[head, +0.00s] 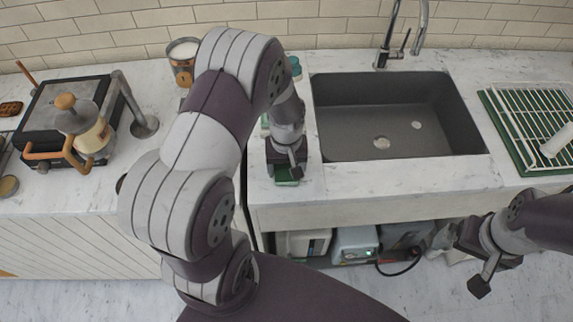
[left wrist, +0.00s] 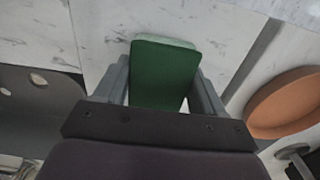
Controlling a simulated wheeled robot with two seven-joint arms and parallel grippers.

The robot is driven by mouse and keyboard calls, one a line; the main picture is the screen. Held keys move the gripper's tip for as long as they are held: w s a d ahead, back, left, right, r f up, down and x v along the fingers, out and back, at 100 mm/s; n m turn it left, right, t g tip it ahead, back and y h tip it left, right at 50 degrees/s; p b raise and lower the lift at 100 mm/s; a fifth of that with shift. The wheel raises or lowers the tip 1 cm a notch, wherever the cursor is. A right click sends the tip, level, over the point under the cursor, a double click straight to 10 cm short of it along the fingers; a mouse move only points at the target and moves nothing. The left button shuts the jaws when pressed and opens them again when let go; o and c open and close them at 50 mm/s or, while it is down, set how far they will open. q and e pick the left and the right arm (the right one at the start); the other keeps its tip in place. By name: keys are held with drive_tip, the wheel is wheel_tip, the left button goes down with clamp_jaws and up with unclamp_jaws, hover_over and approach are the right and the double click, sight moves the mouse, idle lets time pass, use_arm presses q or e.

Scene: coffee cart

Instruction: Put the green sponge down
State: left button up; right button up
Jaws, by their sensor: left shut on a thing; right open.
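The green sponge (left wrist: 163,75) is between the two fingers of my left gripper (left wrist: 163,92) in the left wrist view. In the head view, my left gripper (head: 287,172) points down over the counter strip just left of the sink, and part of the sponge (head: 287,176) shows beneath it. I cannot tell whether the sponge touches the counter. My right gripper (head: 478,270) is open and empty at the lower right, in front of the counter.
The grey sink (head: 390,115) lies right of my left gripper, with a faucet (head: 395,40) behind it. A green and white drying rack (head: 530,125) stands further right. White marble counter is bare in front of the sink.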

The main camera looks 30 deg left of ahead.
sight(286, 166)
use_arm(q)
drive_tip(key=shift+w+a+f, duration=0.2)
drive_tip(key=shift+w+f, duration=0.05)
drive_tip(key=shift+f, duration=0.05)
drive_tip(key=shift+s, duration=0.25)
drive_tip(key=o, duration=1)
drive_tip(key=shift+d, duration=0.15)
drive_tip(key=shift+w+f, duration=0.15)
wheel_tip(286, 166, up, 12)
drive_tip(key=b, duration=0.1)
drive_tip(key=s+d+m+t, duration=0.1)
drive_tip(key=s+d+m, duration=0.3)
drive_tip(key=s+m, duration=0.2)
drive_tip(key=shift+s+d+r+m, duration=0.3)
drive_tip(key=shift+s+d+r, duration=0.1)
drive_tip(key=shift+s, duration=0.8)
drive_tip(key=shift+w, duration=0.1)
drive_tip(key=shift+c, duration=0.3)
